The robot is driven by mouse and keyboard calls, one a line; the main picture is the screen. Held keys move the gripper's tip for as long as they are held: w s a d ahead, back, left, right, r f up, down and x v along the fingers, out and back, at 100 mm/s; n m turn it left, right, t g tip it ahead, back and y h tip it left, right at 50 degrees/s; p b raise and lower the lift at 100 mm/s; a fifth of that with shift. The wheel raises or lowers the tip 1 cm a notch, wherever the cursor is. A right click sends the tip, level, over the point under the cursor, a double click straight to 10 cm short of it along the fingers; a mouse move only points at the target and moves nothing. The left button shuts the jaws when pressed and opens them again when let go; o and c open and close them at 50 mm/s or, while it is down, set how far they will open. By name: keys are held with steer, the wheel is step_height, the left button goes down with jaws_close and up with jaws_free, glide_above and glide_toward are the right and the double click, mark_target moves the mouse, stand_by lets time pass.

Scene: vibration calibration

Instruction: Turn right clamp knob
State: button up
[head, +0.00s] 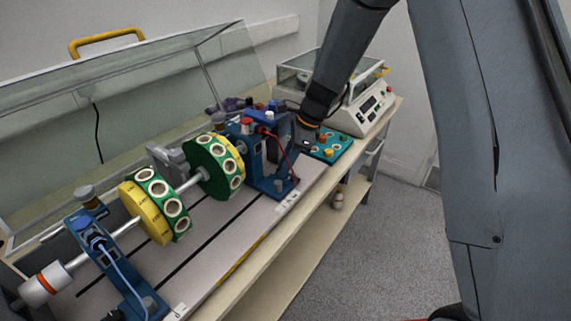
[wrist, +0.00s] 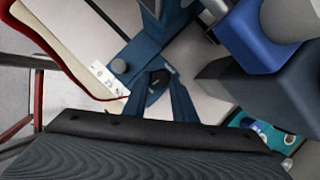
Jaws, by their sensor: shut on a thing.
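The right blue bearing stand (head: 266,185) stands on the grey bed at the right end of the shaft. My gripper (head: 301,147) reaches down beside the stand's right side. In the wrist view my gripper (wrist: 159,76) has its two blue-grey fingers closed around a small dark knob (wrist: 157,84), low by the stand's blue foot (wrist: 134,56). The fingers hide much of this knob, and its turn angle cannot be told. In the head view the gripped knob is hidden.
A white label strip (wrist: 107,78) lies by the foot. Yellow-green discs (head: 205,168) sit on the shaft, left of the stand. A red cable (head: 284,155) hangs close to my gripper. A teal board (head: 331,147) and a white instrument (head: 365,108) stand to the right.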

stand_by(0.3)
steer(key=o, duration=1)
steer(key=shift+o, duration=0.2)
steer(key=b+v, duration=0.1)
steer(key=v, duration=0.7)
steer(key=shift+f, duration=0.1)
steer(key=s+d+n+h, duration=0.1)
steer(key=s+d+n, duration=0.3)
steer(key=s+n, duration=0.2)
steer(key=s+d+f+n+h, duration=0.1)
steer(key=s+d+n, duration=0.4)
steer(key=s, duration=0.5)
steer(key=s+d+n+h, duration=0.2)
steer(key=s+d+n, duration=0.3)
steer(key=s+n, duration=0.2)
steer(key=shift+s+f+t, duration=0.2)
steer(key=shift+s+t, duration=0.2)
